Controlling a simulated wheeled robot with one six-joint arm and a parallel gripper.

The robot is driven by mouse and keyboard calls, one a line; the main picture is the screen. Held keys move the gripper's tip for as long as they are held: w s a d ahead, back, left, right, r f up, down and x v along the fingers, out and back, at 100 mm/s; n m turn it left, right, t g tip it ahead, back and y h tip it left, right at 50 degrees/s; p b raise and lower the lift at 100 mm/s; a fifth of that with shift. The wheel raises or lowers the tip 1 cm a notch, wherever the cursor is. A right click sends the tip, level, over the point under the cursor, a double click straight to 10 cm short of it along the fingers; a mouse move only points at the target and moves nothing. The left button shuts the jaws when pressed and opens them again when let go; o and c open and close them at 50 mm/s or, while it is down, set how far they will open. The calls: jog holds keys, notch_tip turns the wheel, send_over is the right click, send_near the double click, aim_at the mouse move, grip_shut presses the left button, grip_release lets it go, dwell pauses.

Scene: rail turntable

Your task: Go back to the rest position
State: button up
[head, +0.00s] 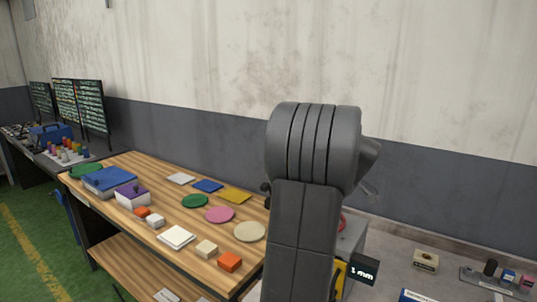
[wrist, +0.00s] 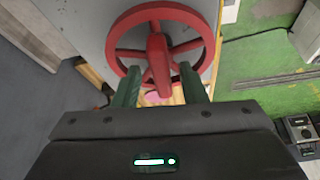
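In the wrist view my gripper (wrist: 160,82) has its two green fingers spread apart, with a gap on both sides of the red handle between them. The red handwheel (wrist: 125,28) with spokes is mounted on a grey housing (wrist: 85,25) just beyond the fingertips. I cannot tell how far the fingertips reach past the handle. In the head view my dark arm stands upright and hides the gripper and most of the wheel; a sliver of red (head: 343,223) shows beside it.
A wooden table (head: 125,165) at left carries coloured discs, squares, small blocks and a blue box (head: 110,180). A grey bench (head: 400,250) with small parts lies at right. Green floor shows at left.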

jog(key=shift+s+a+r+m+t, duration=0.1)
jog(key=shift+m+t, duration=0.05)
jog(key=shift+m, duration=0.25)
jog(key=shift+s+r+m+t, duration=0.1)
jog(key=shift+m+t, duration=0.05)
jog(key=shift+m, duration=0.25)
jog(key=shift+m+t+h, duration=0.2)
jog(key=shift+m+h, duration=0.3)
jog(key=shift+m, duration=0.8)
jog(key=shift+m+t+h, duration=0.2)
jog(key=shift+m+h, duration=0.3)
jog(key=shift+m, duration=0.8)
